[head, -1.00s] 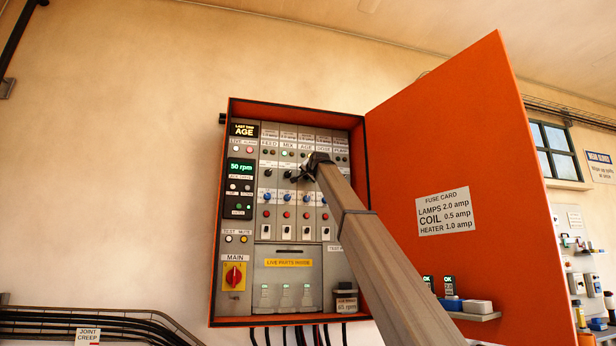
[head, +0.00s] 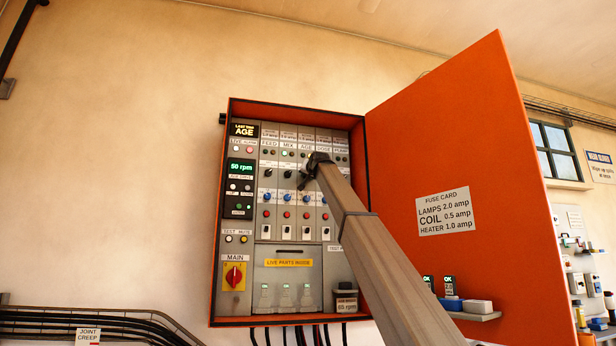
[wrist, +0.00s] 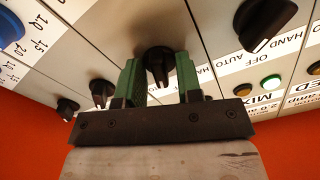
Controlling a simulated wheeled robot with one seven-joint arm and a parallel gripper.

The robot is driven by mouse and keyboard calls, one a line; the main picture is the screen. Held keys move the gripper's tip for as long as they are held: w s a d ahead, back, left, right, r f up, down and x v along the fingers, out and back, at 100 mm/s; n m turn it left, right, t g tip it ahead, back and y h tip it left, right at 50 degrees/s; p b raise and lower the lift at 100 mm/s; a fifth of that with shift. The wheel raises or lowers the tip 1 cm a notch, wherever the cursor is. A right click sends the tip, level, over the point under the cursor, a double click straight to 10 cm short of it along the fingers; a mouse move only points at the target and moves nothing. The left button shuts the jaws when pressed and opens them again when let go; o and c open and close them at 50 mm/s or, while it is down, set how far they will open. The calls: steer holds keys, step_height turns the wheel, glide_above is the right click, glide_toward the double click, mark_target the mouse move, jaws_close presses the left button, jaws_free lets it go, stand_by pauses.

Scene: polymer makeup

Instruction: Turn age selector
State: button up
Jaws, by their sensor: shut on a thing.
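The age selector is a black knob (wrist: 157,65) on the grey panel in the AGE column, beside the MIX column. In the wrist view it sits between the two green fingers of my gripper (wrist: 160,82), which is shut on it. Its ridge runs roughly up and down in that picture. In the head view my gripper (head: 309,172) is at the panel's selector row and hides the knob. The AGE label (head: 306,147) shows just above it.
Neighbouring black knobs stand close on both sides, such as the MIX knob (wrist: 262,22) and a smaller one (wrist: 101,92). The orange cabinet door (head: 450,150) stands open at the right. A red main switch (head: 234,276) is lower left.

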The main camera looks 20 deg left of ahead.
steer(key=shift+n, duration=1.9)
steer(key=o, duration=0.6)
steer(key=shift+s, duration=0.1)
steer(key=v, duration=1)
steer(key=shift+s+d, duration=0.25)
